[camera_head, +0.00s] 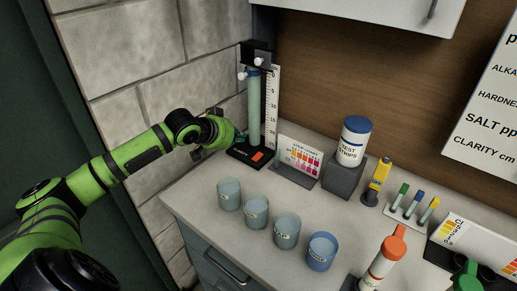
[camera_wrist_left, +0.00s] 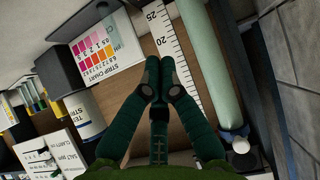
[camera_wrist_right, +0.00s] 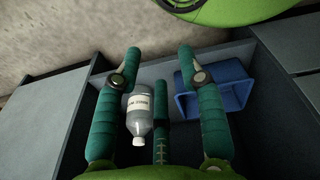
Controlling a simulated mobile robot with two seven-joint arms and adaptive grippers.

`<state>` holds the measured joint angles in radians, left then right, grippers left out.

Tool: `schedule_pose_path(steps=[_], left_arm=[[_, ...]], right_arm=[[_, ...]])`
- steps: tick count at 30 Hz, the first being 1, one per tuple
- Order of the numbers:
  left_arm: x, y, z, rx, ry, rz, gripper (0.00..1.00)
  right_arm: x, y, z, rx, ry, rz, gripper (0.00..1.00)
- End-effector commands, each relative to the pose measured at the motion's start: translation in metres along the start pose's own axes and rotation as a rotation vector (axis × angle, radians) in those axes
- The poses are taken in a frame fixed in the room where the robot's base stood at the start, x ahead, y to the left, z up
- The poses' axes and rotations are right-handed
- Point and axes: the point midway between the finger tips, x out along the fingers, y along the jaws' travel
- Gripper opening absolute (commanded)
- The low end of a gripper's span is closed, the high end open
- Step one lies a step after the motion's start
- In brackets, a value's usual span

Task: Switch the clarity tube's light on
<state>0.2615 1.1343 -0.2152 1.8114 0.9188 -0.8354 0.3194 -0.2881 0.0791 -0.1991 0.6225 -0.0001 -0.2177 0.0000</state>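The clarity tube (camera_head: 254,115), tall and pale green, stands upright in a black stand beside a white ruler scale (camera_head: 272,108), in the back corner of the counter. Its black base (camera_head: 240,152) carries an orange-red switch (camera_head: 257,156). The left wrist view shows the tube (camera_wrist_left: 207,65) and scale close by. My left gripper (camera_head: 238,138) is just left of the tube's lower part; its fingertips (camera_wrist_left: 160,76) are together, with nothing visible between them. Whether it touches the tube cannot be told. My right gripper (camera_wrist_right: 158,68) is open, away from the tube.
A strip chart (camera_head: 298,158), a test strips jar (camera_head: 353,140) on a grey block and several cups (camera_head: 257,212) stand nearby. An orange-capped bottle (camera_head: 383,262) is at the front right. Below my right gripper are a clear bottle (camera_wrist_right: 140,112) and a blue bin (camera_wrist_right: 228,88).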

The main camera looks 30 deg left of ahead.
Motion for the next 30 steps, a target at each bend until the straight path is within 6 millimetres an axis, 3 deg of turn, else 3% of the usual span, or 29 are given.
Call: schedule_pose_path(steps=[3, 6, 10, 14, 17, 23, 30], left_arm=[[0.019, 0.002, -0.004, -0.005, 0.001, 0.004, 0.00], [0.040, 0.003, -0.004, -0.004, -0.001, 0.005, 0.00], [0.064, 0.003, -0.003, -0.002, -0.002, 0.004, 0.00], [0.085, 0.003, -0.002, -0.001, -0.002, 0.003, 0.00], [0.096, 0.003, 0.010, 0.001, -0.006, 0.003, 0.00], [0.111, 0.002, 0.025, 0.002, -0.004, 0.003, 0.00], [0.115, 0.002, 0.029, 0.004, -0.002, 0.002, 0.00]], right_arm=[[-0.011, -0.005, 0.028, 0.000, -0.047, -0.006, 0.40], [-0.017, -0.006, 0.036, 0.000, -0.060, -0.008, 0.40], [-0.021, -0.005, 0.027, 0.000, -0.047, -0.006, 0.40], [-0.022, -0.002, 0.004, -0.001, -0.010, -0.002, 0.40], [-0.028, 0.000, -0.006, -0.001, 0.008, -0.001, 0.40], [-0.031, 0.000, -0.003, -0.001, 0.001, -0.001, 0.40], [-0.032, -0.003, 0.011, -0.001, -0.023, -0.004, 0.40]])
